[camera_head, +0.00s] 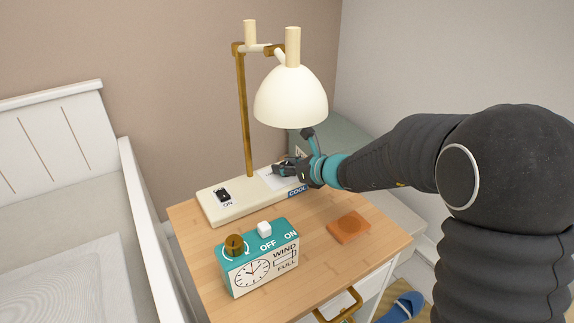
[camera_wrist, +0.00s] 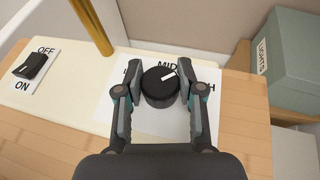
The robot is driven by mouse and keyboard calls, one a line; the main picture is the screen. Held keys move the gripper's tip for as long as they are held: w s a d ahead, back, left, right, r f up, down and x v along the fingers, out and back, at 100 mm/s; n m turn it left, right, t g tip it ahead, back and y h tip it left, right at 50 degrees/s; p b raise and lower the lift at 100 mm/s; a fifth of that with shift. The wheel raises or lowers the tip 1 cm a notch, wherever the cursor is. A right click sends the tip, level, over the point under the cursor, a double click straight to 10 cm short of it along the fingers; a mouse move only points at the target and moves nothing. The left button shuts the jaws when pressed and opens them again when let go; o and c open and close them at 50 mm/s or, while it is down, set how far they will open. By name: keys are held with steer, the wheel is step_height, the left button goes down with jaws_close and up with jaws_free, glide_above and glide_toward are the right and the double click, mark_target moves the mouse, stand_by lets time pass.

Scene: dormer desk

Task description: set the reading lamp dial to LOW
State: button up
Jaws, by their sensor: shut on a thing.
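The reading lamp (camera_head: 291,97) stands on a long cream base (camera_head: 215,205) at the back of the bedside table. Its dial (camera_wrist: 160,90) is a round black knob with a white pointer mark. The pointer aims up and right in the wrist view, between MID at the top and a right-hand label ending in H. The left label is mostly hidden by a finger. My gripper (camera_head: 284,170) is at the right part of the base; in the wrist view its two fingers (camera_wrist: 161,84) are shut on the dial's left and right sides. The gripper hides the dial in the head view.
A black rocker switch (camera_wrist: 31,66) marked ON and OFF is on the base's left. A teal clock box (camera_head: 258,262) and an orange coaster (camera_head: 349,227) are on the tabletop. A grey-green box (camera_wrist: 292,70) stands behind to the right. The bed (camera_head: 60,200) is at left.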

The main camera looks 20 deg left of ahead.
steer(key=n+g+y, duration=0.1)
steer(key=n+g, duration=0.3)
steer(key=shift+g+p, duration=0.3)
steer(key=shift+p, duration=0.05)
steer(key=n+g, duration=0.4)
steer(key=shift+f, duration=0.1)
steer(key=n+g+h, duration=0.2)
steer(key=n+g, duration=0.2)
steer(key=g, duration=0.1)
steer(key=shift+a, duration=0.1)
steer(key=shift+n+g+h, duration=1.3)
steer(key=shift+n+g, duration=0.2)
steer(key=shift+n, duration=0.3)
steer(key=o, duration=1.2)
steer(key=shift+s+a, duration=0.1)
steer(key=shift+s, duration=0.05)
steer(key=shift+c, duration=0.2)
